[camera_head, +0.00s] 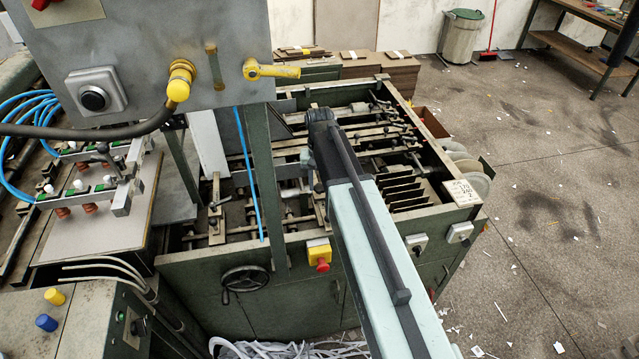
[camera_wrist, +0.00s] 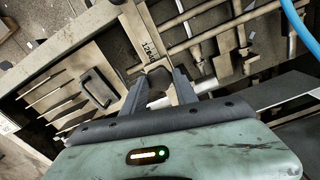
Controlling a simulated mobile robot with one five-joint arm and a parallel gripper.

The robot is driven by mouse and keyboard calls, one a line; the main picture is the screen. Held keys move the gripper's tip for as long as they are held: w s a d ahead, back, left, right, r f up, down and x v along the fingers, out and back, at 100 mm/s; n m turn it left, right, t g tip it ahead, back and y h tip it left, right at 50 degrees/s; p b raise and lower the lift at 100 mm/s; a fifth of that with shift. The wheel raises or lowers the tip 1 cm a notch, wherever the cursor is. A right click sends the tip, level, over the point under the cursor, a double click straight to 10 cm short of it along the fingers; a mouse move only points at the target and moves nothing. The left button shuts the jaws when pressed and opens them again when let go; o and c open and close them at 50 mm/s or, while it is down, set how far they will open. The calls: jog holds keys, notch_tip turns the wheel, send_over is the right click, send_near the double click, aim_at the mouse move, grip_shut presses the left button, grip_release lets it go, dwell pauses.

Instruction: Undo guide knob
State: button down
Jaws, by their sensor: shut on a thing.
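In the wrist view, my gripper (camera_wrist: 160,86) has its two dark fingers around a small dark knob (camera_wrist: 158,79), taken to be the guide knob. It is shut on the knob, which sits on a flat pale guide bar (camera_wrist: 136,32) with scale marks and printed digits. The lower part of the knob is partly hidden between the fingers. In the head view, my arm reaches over the open feeder bed (camera_head: 290,222), and its wrist hides the gripper and the knob.
Rods and clamps (camera_wrist: 215,35) lie close beside the gripper. A blue hose (camera_wrist: 299,28) runs near the right edge. Slanted plates (camera_head: 408,192) stand right of my arm. A grey control box (camera_head: 140,60) hangs at upper left. The floor at right is open, with paper scraps.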

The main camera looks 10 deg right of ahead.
aim_at(319, 187)
jog(key=n, duration=0.7)
dwell(0.6)
jog(key=c, duration=0.9)
grip_release()
jog(key=shift+c, duration=0.2)
notch_tip(319, 187, up, 8)
jog(key=p, duration=0.8)
jog(key=shift+f, duration=0.1)
